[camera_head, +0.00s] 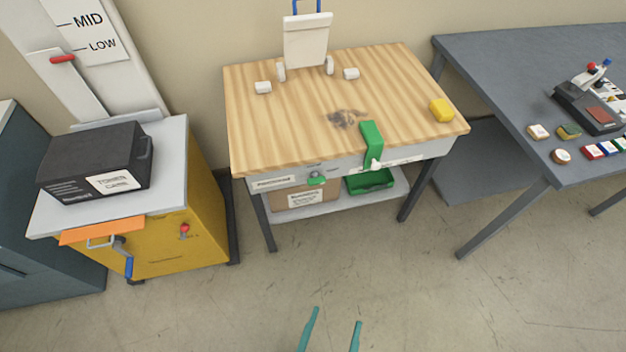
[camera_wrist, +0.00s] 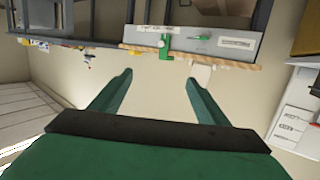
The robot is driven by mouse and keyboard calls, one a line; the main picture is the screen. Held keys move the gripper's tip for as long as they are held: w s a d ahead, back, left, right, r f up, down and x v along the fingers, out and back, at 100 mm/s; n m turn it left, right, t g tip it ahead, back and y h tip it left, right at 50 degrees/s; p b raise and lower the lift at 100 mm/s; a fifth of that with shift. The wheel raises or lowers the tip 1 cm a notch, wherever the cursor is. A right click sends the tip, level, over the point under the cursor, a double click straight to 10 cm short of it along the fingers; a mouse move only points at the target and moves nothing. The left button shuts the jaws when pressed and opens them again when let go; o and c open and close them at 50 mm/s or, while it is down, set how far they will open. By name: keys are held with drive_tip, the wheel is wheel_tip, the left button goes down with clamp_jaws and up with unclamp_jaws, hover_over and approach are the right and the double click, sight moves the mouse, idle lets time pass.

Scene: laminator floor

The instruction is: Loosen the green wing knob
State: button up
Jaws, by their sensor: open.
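The green wing knob (camera_head: 316,180) sits on the grey front apron of the wooden-topped table, right of a printed label. It is small and also shows in the wrist view (camera_wrist: 200,37), where the scene appears upside down. A green bracket (camera_head: 371,143) hangs over the table's front edge to the right of the knob. My gripper (camera_head: 333,318) is open and empty, low in the head view, in front of the table and well apart from the knob. Its two teal fingers also show spread in the wrist view (camera_wrist: 158,78).
The table (camera_head: 290,120) carries a white stand, small white blocks and a yellow block (camera_head: 442,110). A green tray (camera_head: 369,181) and a box lie on its lower shelf. A yellow cabinet (camera_head: 180,235) stands left, a grey table (camera_head: 500,80) right. The floor in front is clear.

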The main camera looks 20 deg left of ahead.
drive_tip(key=w+a+f+n+t+y, duration=0.1)
drive_tip(key=w+a+f+y, duration=0.2)
drive_tip(key=w, duration=0.5)
drive_tip(key=w+a+f+n+t+y, duration=0.1)
drive_tip(key=w+a+f+n+y, duration=0.15)
drive_tip(key=w+f, duration=0.35)
drive_tip(key=n+g+y, duration=0.3)
drive_tip(key=y, duration=0.1)
approach(318, 184)
drive_tip(key=x, duration=0.9)
drive_tip(key=shift+a+r, duration=0.15)
drive_tip(key=c, duration=1)
